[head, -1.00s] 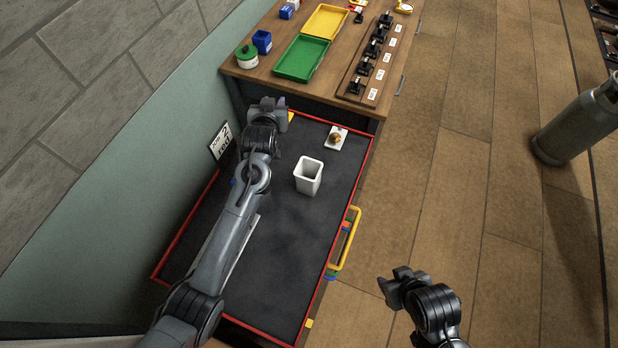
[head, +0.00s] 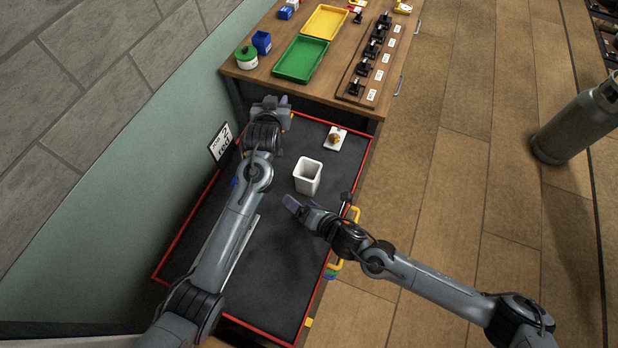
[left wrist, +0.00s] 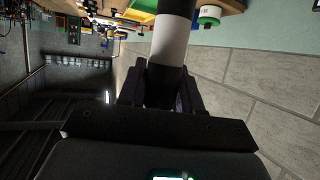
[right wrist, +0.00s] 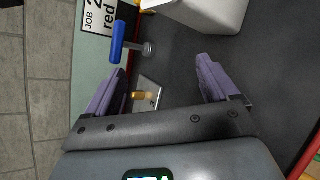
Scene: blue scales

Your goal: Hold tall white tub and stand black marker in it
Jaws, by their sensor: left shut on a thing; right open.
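The tall white tub (head: 307,177) stands upright on the dark mat, open at the top. Its side also shows at the top of the right wrist view (right wrist: 215,10). My left gripper (head: 283,104) is above the far end of the mat, left of and beyond the tub. In the left wrist view it is shut on a thick black and white cylinder (left wrist: 170,40), which looks like the marker. The head view does not show this marker clearly. My right gripper (head: 292,204) is open and empty, just on the near side of the tub, with purple fingertips.
The mat has a red rim (head: 190,222). A white tile (head: 336,138) with a small brownish thing lies beyond the tub. A "JOB 2 red" sign (head: 220,142) stands at the left. A blue-handled piece (right wrist: 118,40) is near it. The wooden bench (head: 330,85) holds trays.

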